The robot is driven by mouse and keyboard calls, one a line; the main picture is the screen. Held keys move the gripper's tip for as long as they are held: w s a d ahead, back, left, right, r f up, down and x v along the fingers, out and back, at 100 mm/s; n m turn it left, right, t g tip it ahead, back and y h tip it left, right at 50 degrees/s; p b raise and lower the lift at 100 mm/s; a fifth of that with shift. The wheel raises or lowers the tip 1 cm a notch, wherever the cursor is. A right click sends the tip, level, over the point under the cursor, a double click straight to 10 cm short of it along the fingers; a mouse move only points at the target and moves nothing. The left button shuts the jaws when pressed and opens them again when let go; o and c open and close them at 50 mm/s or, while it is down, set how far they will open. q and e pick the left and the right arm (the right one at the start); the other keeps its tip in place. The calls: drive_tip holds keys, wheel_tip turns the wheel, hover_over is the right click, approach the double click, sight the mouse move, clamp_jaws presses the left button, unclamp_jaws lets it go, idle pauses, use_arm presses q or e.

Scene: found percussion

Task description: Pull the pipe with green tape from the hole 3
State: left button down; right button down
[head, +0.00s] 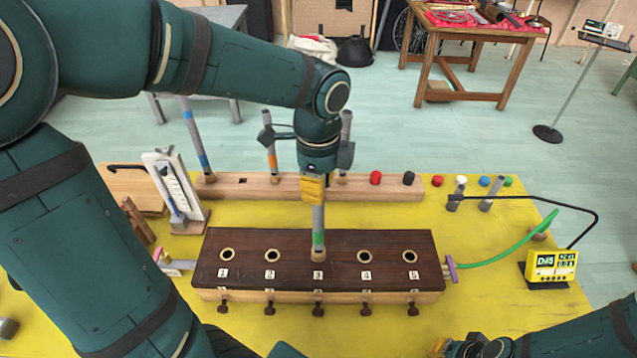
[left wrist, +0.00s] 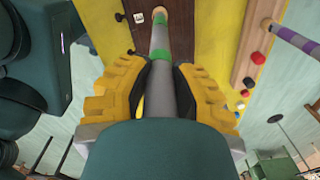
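The grey pipe with green tape (head: 318,220) stands upright at hole 3 of the dark wooden block (head: 390,245). Its tan lower end covers the hole; I cannot tell how deep it sits. My left gripper (head: 313,190) is around the pipe's upper part from above. In the left wrist view the pipe (left wrist: 161,60) runs between the two yellow fingers, whose dark pads appear pressed against it, so the left gripper (left wrist: 164,88) looks shut on it. My right gripper (head: 475,346) is at the bottom edge, partly cut off; its fingers are unclear.
Holes 1, 2, 4 and 5 look empty. Behind is a wooden rack (head: 395,190) with upright pipes, including a blue-taped one (head: 197,140) and an orange-taped one (head: 271,158). A green tube (head: 515,247) and yellow display (head: 551,265) are on the right of the yellow table (head: 480,305).

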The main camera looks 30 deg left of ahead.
use_arm(q)
drive_tip(key=shift+r, duration=0.2)
use_arm(e)
drive_tip(key=shift+r, duration=0.15)
use_arm(q)
drive_tip(key=shift+r+p, duration=0.5)
drive_tip(key=shift+p, duration=0.05)
use_arm(e)
drive_tip(key=shift+r, duration=0.4)
use_arm(q)
drive_tip(key=shift+r+p, duration=0.75)
drive_tip(key=shift+r, duration=0.1)
use_arm(e)
drive_tip(key=shift+r, duration=0.75)
